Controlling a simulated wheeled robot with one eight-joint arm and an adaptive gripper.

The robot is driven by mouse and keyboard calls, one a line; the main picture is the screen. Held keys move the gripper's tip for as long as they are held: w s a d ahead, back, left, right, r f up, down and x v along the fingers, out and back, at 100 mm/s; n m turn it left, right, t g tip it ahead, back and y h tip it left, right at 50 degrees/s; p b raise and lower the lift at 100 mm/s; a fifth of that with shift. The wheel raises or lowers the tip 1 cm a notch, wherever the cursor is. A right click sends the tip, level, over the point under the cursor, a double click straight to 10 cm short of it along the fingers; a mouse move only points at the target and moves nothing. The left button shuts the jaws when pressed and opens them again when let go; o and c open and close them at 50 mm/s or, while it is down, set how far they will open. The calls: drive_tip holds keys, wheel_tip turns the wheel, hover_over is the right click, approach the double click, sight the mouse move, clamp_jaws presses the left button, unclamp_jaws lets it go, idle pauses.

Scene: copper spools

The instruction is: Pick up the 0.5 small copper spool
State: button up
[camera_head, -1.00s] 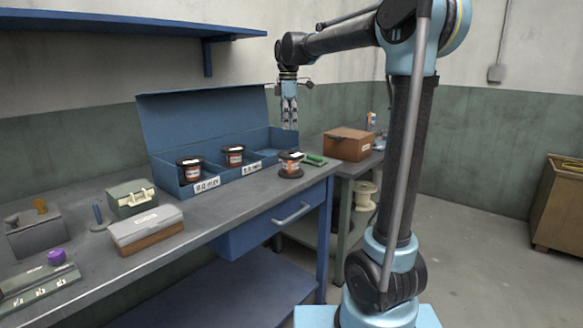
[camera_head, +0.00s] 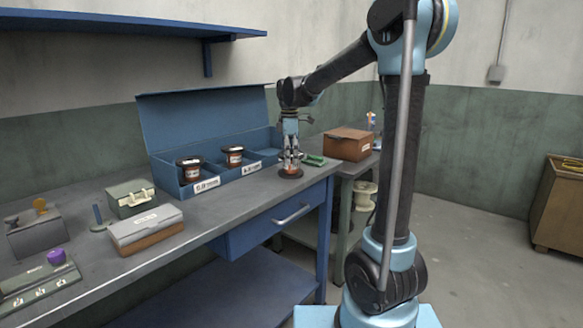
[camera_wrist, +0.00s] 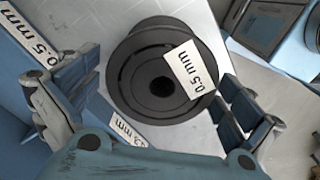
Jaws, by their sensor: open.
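The small copper spool (camera_wrist: 140,75) shows from above in the wrist view, with a black round flange and a white label reading 0.5 mm. In the head view the spool (camera_head: 291,173) stands on the bench near its front right edge, partly hidden by my gripper. My gripper (camera_head: 290,158) points down over it. In the wrist view my gripper (camera_wrist: 155,95) is open, with one finger on each side of the spool. I see a gap at the left finger; whether the right finger touches the flange is unclear.
A blue compartment box (camera_head: 220,179) with two other spools (camera_head: 189,169) (camera_head: 233,156) stands left of my gripper. A green item (camera_head: 313,160) lies just right of it. A brown box (camera_head: 346,146) is further right. Grey-lidded box (camera_head: 145,226) stands at the left.

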sight(291, 166)
drive_tip(key=shift+d+f, duration=0.15)
drive_tip(key=shift+f, duration=0.85)
drive_tip(key=shift+d+f, duration=0.1)
drive_tip(key=shift+f, duration=0.9)
drive_tip(key=c, duration=1.7)
drive_tip(key=shift+c, duration=0.5)
